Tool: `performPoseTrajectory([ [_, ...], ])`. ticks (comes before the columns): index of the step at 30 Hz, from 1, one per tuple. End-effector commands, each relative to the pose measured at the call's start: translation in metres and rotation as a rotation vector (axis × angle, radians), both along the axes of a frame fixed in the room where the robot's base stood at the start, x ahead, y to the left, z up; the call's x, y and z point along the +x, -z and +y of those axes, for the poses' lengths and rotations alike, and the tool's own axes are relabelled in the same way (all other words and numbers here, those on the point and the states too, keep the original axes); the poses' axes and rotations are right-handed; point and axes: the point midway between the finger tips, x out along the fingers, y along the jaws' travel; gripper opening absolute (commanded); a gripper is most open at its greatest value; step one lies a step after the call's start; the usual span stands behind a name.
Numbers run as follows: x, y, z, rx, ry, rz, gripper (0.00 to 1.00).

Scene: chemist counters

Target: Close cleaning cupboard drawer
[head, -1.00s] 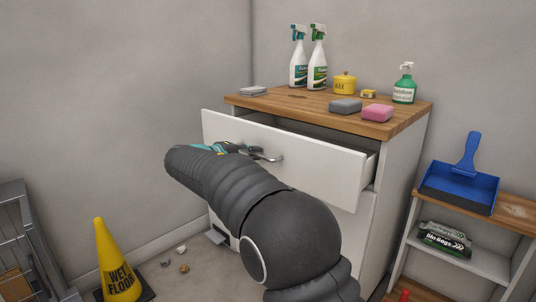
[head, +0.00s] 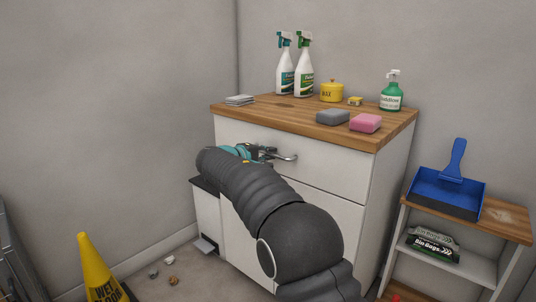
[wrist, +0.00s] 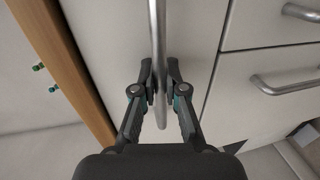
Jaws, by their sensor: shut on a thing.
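The cleaning cupboard (head: 390,200) is white with a wooden top. Its top drawer (head: 330,172) sits flush with the cupboard front in the head view, with no gap showing. A metal bar handle (head: 287,157) is on the drawer front. My gripper (head: 262,152) is at the handle, partly hidden by my arm. In the wrist view my gripper (wrist: 159,85) has its two fingers on either side of the handle bar (wrist: 158,40), closed on it.
Spray bottles (head: 304,70), a yellow wax tin (head: 332,91), sponges (head: 365,123) and a green bottle (head: 391,95) stand on the top. A low shelf (head: 503,220) with a blue dustpan (head: 447,190) is at right. A yellow wet-floor cone (head: 95,270) stands at lower left.

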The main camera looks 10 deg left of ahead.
Motion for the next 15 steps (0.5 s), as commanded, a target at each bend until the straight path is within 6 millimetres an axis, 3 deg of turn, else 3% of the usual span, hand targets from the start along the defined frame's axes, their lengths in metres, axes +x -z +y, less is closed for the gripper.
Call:
performPoseTrajectory([
  [5,0.0032,-0.0026,-0.0021,0.000,-0.004,-0.006,0.00],
  [6,0.0034,-0.0027,-0.0025,0.000,-0.004,-0.006,0.21],
  [8,0.0034,-0.0027,-0.0031,0.000,-0.002,-0.006,0.36],
  [15,0.0020,-0.0021,-0.0020,0.000,-0.001,-0.004,0.37],
])
